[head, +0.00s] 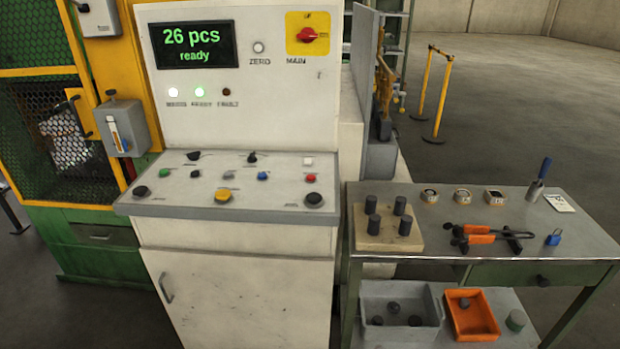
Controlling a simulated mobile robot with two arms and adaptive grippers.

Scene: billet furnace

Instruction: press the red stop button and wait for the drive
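A small red button (311,178) sits on the right side of the sloped panel of the white control console (238,234). The display (194,45) reads "26 pcs ready" in green. Below the display, a white and a green lamp (199,92) are lit, and the fault lamp (227,92) is dark. Neither of my grippers shows in the head view. The labels by the buttons are too small to read.
A yellow button (222,195), a blue button (262,176) and a green button (162,172) share the panel. A red main switch (306,35) is on the upright face. A metal table (450,204) with tools stands at right. The space above the panel is clear.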

